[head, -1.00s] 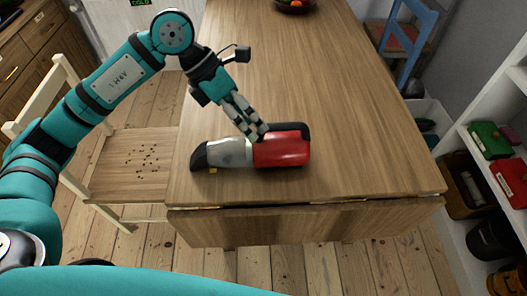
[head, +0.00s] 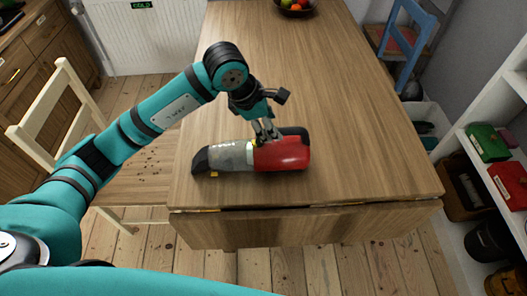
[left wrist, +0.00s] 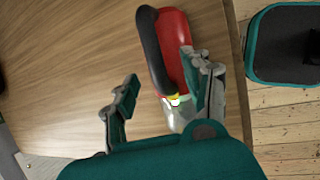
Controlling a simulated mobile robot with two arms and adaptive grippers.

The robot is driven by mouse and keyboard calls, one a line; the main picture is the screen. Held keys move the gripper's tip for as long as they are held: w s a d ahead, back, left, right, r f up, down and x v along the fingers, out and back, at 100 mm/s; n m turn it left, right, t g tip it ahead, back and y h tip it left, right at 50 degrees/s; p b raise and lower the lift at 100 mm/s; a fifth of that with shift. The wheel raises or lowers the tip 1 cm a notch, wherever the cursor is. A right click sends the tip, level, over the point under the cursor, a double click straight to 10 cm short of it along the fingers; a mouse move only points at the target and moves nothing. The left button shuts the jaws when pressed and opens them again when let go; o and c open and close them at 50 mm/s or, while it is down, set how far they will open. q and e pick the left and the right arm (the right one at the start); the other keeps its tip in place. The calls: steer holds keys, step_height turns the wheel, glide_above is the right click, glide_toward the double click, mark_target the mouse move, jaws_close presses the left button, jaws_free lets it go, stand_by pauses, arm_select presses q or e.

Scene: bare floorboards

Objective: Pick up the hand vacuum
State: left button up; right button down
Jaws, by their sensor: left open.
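The hand vacuum (head: 281,154) lies on its side on the wooden table near the front edge. Its red body and black handle point right, and its grey clear nozzle with a dark tip points left. My left gripper (head: 267,136) is directly above its middle, at the back side near the handle. In the left wrist view, the vacuum (left wrist: 178,50) lies between and beyond the fingers of my open left gripper (left wrist: 160,92). The right finger overlaps the red body in the picture; whether it touches cannot be told. My right gripper is not in view.
The table (head: 350,100) is mostly clear, with a fruit bowl (head: 296,8) at its far end. A wooden chair (head: 70,115) stands at the left, a blue chair (head: 405,40) at the back right. White shelves (head: 470,185) stand along the right.

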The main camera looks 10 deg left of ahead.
arm_select(q)
steer(key=shift+w+d+f, duration=0.15)
steer(key=shift+w+f, duration=0.05)
steer(key=shift+f, duration=0.35)
steer(key=p+x, duration=0.1)
steer(key=x, duration=0.3)
steer(key=shift+w+f+p, duration=0.15)
steer(key=shift+w+p, duration=0.15)
steer(key=shift+c, duration=0.3)
jaws_close()
steer(key=shift+w, duration=0.1)
